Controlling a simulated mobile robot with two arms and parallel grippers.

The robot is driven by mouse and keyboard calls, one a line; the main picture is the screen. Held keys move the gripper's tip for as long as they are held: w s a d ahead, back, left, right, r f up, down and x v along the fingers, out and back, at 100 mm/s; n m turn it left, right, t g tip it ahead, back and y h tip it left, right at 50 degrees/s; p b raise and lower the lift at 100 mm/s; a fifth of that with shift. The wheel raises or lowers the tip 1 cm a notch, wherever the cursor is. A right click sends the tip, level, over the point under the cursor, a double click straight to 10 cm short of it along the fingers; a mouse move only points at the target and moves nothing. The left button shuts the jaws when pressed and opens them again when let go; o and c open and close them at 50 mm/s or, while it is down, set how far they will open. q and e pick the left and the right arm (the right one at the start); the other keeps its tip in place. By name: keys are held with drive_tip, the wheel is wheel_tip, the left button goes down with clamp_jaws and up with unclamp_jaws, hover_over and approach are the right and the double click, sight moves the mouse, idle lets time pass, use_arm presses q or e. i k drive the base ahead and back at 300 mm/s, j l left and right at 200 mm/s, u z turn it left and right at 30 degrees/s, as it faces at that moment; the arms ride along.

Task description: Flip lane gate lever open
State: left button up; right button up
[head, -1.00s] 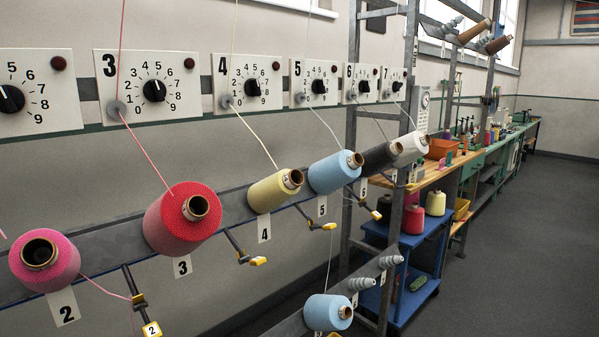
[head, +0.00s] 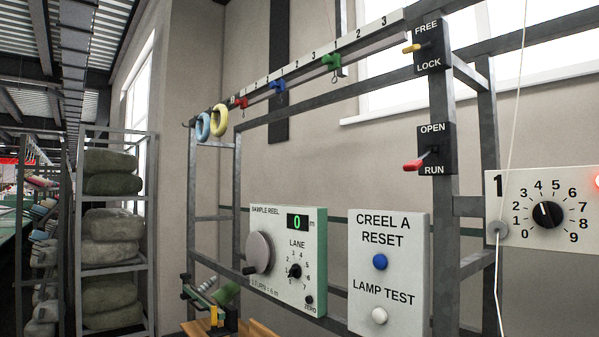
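A black lever plate (head: 437,140) marked OPEN at the top and RUN at the bottom is fixed to a grey upright post. Its red-handled lever (head: 413,165) sticks out to the left and tilts down towards RUN. Above it is a second black plate marked FREE and LOCK, with a yellow-handled lever (head: 411,48) sticking out to the left, near level. No label in view reads lane gate. Neither of my grippers is in view.
The sample reel panel (head: 315,250) and the Creel A reset panel (head: 405,235) stand below left of the levers. Dial panel 1 (head: 510,180) is at the right. A numbered rail (head: 300,68) holds coloured clips and rings. A rack of green bundles (head: 110,184) stands at left.

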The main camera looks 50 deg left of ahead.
sight(413, 166)
drive_tip(key=j+u, duration=0.1)
drive_tip(key=u, duration=0.9)
drive_tip(key=i+l, duration=0.05)
